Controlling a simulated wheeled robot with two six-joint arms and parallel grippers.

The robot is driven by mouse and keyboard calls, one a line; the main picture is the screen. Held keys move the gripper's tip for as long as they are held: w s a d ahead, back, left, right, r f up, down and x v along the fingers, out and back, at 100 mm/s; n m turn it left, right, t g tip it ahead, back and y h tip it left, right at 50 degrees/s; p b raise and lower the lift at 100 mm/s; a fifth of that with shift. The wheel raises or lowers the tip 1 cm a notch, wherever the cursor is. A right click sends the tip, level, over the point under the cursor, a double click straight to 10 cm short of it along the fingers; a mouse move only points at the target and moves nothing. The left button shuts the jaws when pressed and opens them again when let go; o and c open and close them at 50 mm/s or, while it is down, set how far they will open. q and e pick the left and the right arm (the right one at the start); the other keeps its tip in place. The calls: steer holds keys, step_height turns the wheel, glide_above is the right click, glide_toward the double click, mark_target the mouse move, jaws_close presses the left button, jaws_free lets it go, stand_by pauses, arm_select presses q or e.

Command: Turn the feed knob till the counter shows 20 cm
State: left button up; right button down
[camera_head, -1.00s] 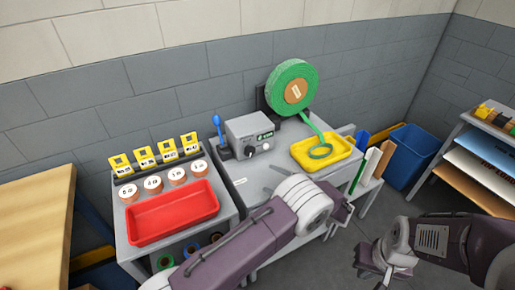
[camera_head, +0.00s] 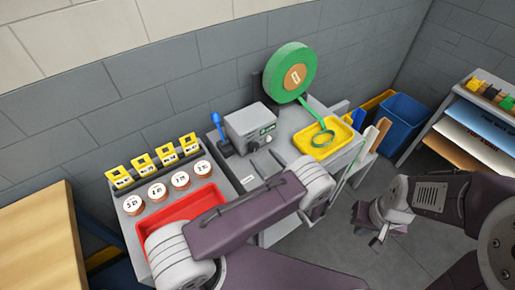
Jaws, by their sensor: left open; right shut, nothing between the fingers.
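The grey feed unit (camera_head: 250,121) stands on the grey bench with a small green-lit counter (camera_head: 268,128) on its front. The digits are too small to read. The feed knob (camera_head: 255,147) is low on the same face. My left gripper (camera_head: 268,162) is open just in front of the knob, its fingers small in view and its body partly hidden by my wrist. I cannot tell whether it touches the knob. My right gripper (camera_head: 377,237) is shut and empty, above the floor at the right.
A green tape roll (camera_head: 279,72) stands behind the unit, its strip running down into a yellow tray (camera_head: 317,154). A blue-handled lever (camera_head: 216,120) is left of the unit. A red tray (camera_head: 205,198) lies left, partly under my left arm. Blue bin (camera_head: 400,125) stands right.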

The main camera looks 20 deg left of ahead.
mark_target(255, 148)
arm_select(q)
steer(key=x, duration=0.4)
steer(key=shift+f, duration=0.1)
steer(key=shift+w+a, duration=0.2)
steer(key=shift+a, duration=0.15)
steer(key=shift+w, duration=0.1)
steer(key=c, duration=1.4)
steer(key=m, duration=0.3)
steer(key=shift+m+b, duration=0.35)
steer(key=shift+m, duration=1.45)
